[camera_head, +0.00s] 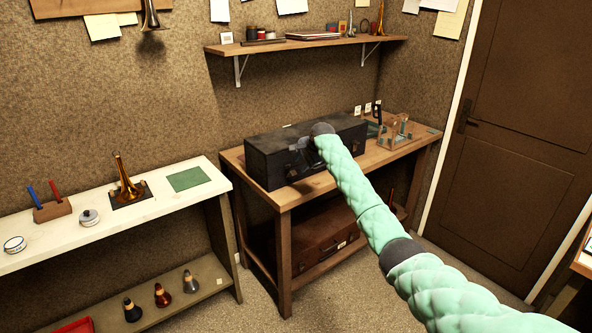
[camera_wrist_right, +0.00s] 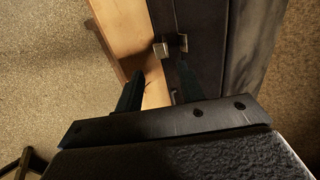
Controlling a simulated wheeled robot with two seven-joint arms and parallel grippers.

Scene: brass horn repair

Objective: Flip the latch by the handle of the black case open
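The black case (camera_head: 268,160) lies shut on the wooden bench at the back. My right arm reaches across its front. My right gripper (camera_head: 303,150) is dark against the case in the head view, and its fingers are hard to make out there. In the right wrist view the right gripper (camera_wrist_right: 159,72) is open, with two dark fingers apart and nothing held. A small metal latch (camera_wrist_right: 171,47) on the case's front side (camera_wrist_right: 200,60) is just beyond the fingertips, nearest the right-hand finger. The case's handle is not clearly seen. My left gripper is not in view.
The bench (camera_head: 288,194) has a narrow bare strip before the case. A glass-and-wood stand (camera_head: 397,133) is to the right. A brown case (camera_head: 318,238) lies on the lower shelf. A wall shelf (camera_head: 300,46) hangs above. A white table (camera_head: 110,215) stands at left.

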